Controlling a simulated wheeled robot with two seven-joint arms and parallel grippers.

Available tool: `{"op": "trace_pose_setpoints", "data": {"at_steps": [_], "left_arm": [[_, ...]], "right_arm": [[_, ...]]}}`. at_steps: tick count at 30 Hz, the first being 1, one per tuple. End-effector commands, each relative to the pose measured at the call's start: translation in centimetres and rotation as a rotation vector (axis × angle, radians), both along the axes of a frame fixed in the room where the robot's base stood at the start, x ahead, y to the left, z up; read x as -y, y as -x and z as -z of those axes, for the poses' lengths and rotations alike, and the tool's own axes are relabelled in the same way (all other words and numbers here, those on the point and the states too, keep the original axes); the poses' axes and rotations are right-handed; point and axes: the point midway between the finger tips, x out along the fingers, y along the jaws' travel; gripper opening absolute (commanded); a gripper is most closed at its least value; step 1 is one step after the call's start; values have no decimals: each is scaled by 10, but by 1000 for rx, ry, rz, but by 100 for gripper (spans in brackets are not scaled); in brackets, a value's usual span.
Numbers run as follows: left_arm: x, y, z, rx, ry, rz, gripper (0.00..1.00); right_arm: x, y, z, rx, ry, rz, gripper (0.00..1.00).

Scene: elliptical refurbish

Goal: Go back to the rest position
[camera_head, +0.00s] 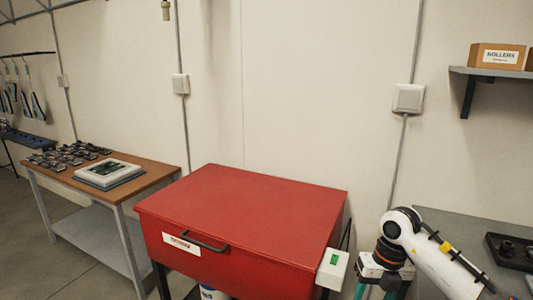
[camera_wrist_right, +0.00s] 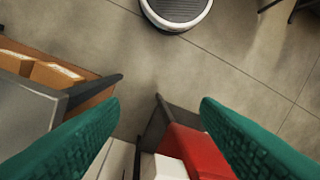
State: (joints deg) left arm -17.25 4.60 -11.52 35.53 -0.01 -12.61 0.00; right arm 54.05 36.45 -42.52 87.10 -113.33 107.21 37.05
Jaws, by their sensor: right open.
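My right arm (camera_head: 440,255) comes in at the lower right of the head view, bent, with its wrist pointing down. My right gripper (camera_head: 375,290) is low, between the red cabinet and the grey bench, partly cut off by the bottom edge. In the right wrist view its two green fingers (camera_wrist_right: 160,108) are wide apart with nothing between them, above the floor. My left gripper is in neither view.
A red lidded cabinet (camera_head: 240,205), lid down, stands in the middle, with a white switch box (camera_head: 332,268) at its right corner. A grey bench (camera_head: 470,232) is at the right. A wooden-topped table (camera_head: 150,175) with parts stands left. Cardboard boxes (camera_wrist_right: 50,75) sit beneath a grey surface.

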Motion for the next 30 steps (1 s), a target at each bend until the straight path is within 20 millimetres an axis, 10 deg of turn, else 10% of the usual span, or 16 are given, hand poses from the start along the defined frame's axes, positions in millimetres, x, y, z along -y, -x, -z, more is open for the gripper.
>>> {"op": "trace_pose_setpoints", "data": {"at_steps": [11, 18, 23, 30], "left_arm": [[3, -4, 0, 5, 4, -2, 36], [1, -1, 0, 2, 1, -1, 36], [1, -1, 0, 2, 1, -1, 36], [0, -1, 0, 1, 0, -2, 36]], "right_arm": [[-79, 8, 63, -89, -492, 29, 57], [-140, 1, 130, -133, -1121, 444, 57], [-108, -3, 234, -87, -1375, 1143, 57], [-43, 75, 383, -44, -1212, 1883, 57]]}}
